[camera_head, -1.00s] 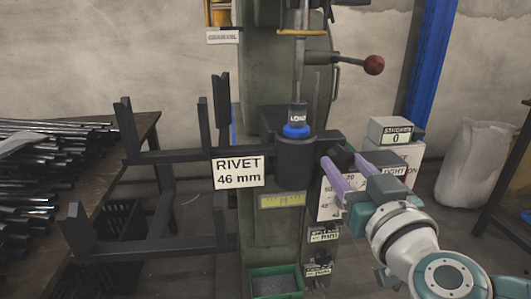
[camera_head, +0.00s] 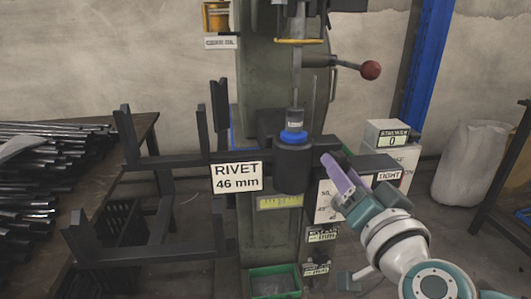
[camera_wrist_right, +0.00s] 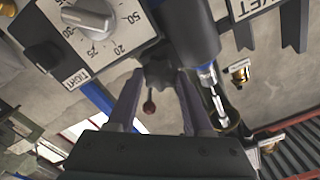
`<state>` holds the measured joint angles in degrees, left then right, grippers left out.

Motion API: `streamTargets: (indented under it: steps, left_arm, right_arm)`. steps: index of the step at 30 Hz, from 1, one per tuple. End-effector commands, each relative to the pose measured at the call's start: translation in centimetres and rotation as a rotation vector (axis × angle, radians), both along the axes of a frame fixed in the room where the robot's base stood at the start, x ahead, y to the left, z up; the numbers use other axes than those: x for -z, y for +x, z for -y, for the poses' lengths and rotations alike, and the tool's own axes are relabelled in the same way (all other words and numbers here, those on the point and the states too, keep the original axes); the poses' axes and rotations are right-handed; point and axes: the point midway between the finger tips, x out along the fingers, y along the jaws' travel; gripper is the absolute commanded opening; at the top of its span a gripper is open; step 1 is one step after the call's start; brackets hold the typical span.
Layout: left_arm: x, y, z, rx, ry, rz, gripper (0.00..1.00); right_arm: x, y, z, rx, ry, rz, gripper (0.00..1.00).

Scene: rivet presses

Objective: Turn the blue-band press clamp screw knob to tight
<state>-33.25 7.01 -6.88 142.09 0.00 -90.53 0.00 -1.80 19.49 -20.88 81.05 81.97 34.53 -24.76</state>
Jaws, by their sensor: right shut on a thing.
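The press (camera_head: 262,75) stands in the middle of the head view, with a blue band (camera_head: 293,137) around its spindle above a dark cylindrical block. A TIGHT label (camera_head: 388,175) shows right of the block; it also shows in the right wrist view (camera_wrist_right: 78,78). The dark lobed clamp screw knob (camera_wrist_right: 158,70) sits between the fingertips of my right gripper (camera_wrist_right: 157,84), which is shut on it. In the head view my right gripper (camera_head: 330,168) reaches in from the lower right, and its purple fingers hide the knob. My left gripper is not in view.
A dark rack carries the RIVET 46 mm sign (camera_head: 237,177). A STROKES counter box (camera_head: 388,133) stands behind my right gripper. A table with metal rods (camera_head: 50,185) is at left. A green bin (camera_head: 275,282) is below. A dial (camera_wrist_right: 100,40) is near the knob.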

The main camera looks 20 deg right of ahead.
Motion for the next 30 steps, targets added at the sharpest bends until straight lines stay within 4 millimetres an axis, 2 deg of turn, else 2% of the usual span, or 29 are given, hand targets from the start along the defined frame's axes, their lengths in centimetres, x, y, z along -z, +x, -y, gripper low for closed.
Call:
streamTargets:
  steps: [30]
  left_arm:
    - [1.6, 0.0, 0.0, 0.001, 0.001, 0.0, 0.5]
  right_arm:
    - [0.3, 0.0, 0.1, 0.001, 0.941, 0.227, 0.0]
